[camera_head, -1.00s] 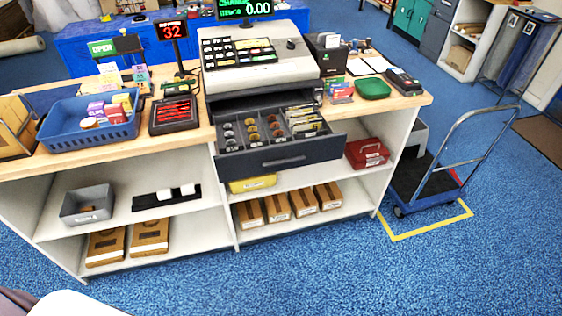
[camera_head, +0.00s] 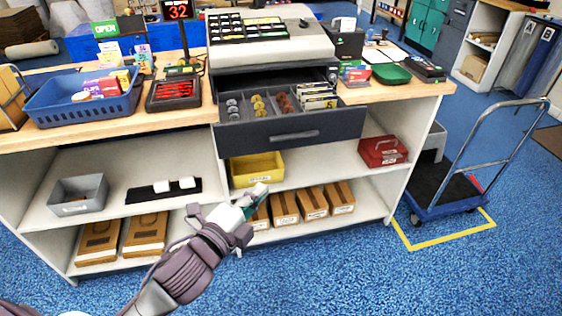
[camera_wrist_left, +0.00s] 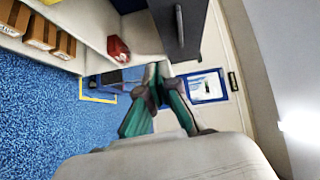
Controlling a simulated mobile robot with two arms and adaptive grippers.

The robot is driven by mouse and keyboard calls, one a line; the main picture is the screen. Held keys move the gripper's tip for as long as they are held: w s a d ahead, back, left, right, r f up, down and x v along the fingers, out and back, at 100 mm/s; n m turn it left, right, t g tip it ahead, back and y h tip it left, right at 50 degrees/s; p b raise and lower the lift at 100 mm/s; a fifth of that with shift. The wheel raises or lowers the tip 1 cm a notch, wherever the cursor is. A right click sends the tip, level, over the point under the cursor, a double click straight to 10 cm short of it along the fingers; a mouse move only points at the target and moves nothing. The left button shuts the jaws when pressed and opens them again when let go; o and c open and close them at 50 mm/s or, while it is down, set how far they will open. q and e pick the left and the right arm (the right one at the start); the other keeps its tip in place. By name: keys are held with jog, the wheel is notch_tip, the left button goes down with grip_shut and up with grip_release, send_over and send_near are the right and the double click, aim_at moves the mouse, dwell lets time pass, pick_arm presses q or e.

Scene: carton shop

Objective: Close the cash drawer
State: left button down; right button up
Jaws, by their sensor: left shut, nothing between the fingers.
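The cash drawer (camera_head: 290,135) stands pulled out beneath the cash register (camera_head: 270,42). Its dark front has a grey handle, and coins and notes lie in its compartments. In the left wrist view the drawer front (camera_wrist_left: 177,22) is at the top, just beyond the fingers. My left gripper (camera_head: 262,190) is shut and empty, below and in front of the drawer, apart from it in the head view. Its green fingers (camera_wrist_left: 157,68) meet at the tips in the left wrist view. My right gripper is not in view.
The counter (camera_head: 180,120) carries a blue basket (camera_head: 45,118) and a green bowl (camera_head: 391,74). The shelves below hold a yellow bin (camera_head: 257,177), a red box (camera_head: 383,151) and several cartons. A trolley (camera_head: 440,190) stands at right. The blue floor in front is clear.

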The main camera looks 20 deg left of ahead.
pick_arm(q)
notch_tip(320, 180, up, 3)
jog(key=s+m, duration=0.1)
jog(key=p, duration=0.2)
send_near(289, 140)
jog(key=w+d, duration=0.3)
jog(key=shift+w+a+f+t, duration=0.15)
jog(key=shift+w+a+t, duration=0.1)
jog(key=shift+w, duration=0.3)
jog(key=shift+w+a+f+t, duration=0.15)
jog(key=shift+w+a, duration=0.1)
jog(key=shift+w, duration=0.3)
jog(key=shift+w+a, duration=0.3)
jog(key=shift+w, duration=0.2)
